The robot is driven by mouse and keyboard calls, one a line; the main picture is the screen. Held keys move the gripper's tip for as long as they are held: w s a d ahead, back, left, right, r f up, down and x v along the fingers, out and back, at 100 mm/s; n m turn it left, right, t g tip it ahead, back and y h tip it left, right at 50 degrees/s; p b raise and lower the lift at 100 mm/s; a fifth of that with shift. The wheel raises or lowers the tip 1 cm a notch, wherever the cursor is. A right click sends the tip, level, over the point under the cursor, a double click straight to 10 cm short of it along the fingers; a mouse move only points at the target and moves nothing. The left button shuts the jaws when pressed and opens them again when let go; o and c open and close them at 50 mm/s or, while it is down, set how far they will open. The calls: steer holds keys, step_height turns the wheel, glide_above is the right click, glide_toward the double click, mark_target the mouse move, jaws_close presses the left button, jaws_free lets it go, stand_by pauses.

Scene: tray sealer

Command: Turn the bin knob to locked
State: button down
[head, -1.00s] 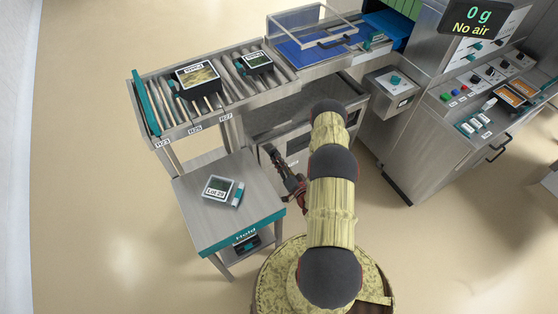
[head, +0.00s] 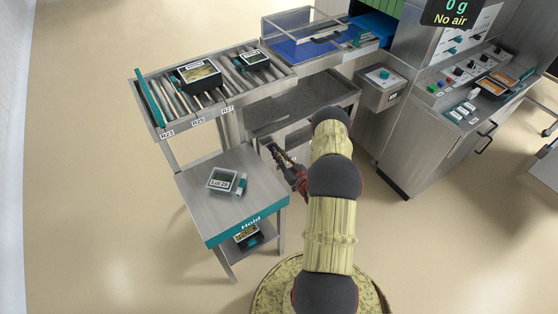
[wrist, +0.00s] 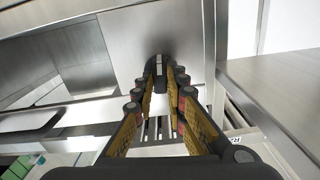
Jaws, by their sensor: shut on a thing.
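In the wrist view my gripper (wrist: 160,78) has its two fingers close together at the tips. They are shut on a small dark knob with a pale strip (wrist: 158,68), in front of a plain steel panel (wrist: 128,38). The fingertips cover most of the knob, so I cannot read its setting or any label. In the head view my gripper (head: 273,148) reaches to the steel bin front (head: 297,138) below the sealer's table. The knob is too small and hidden to make out there.
The hold table (head: 205,212) stands just left of my gripper, with a Lot 29 tray (head: 222,180) on it. The roller conveyor (head: 226,103) with two dark trays is behind. The sealer cabinet (head: 405,150) stands to the right. Open floor lies left.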

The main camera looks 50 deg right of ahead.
steer(key=shift+a+n+b, duration=0.1)
steer(key=shift+n+b, duration=1.8)
steer(key=shift+n, duration=3.3)
steer(key=c, duration=1.8)
jaws_free()
steer(key=v, duration=1.2)
